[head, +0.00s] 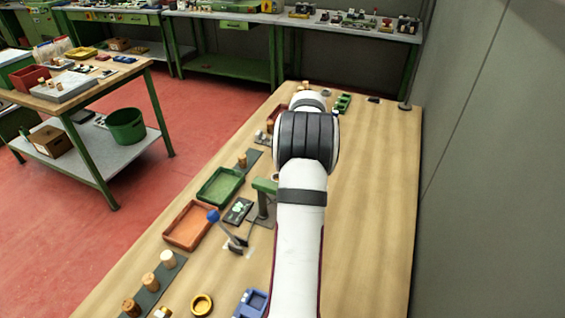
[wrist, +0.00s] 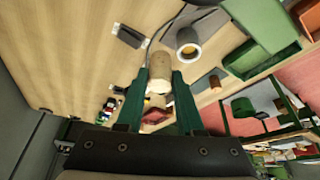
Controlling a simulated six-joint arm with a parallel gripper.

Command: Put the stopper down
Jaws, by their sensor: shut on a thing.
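In the wrist view, my gripper (wrist: 160,78) has its two green fingers shut on a pale cork stopper (wrist: 159,66). The stopper sits between the fingertips, and its rounded end shows past them. I cannot tell how high it is above the wooden table (wrist: 75,50) or whether it touches it. In the head view, my white arm hides the gripper and the held stopper. Another stopper (head: 242,161) stands farther back.
An orange tray (head: 175,241) and a green tray (head: 212,201) lie along the table's left side. A blue-knobbed lever (head: 213,216), a yellow ring (head: 202,304) and a blue tray (head: 245,308) are nearby. The table's right side is clear.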

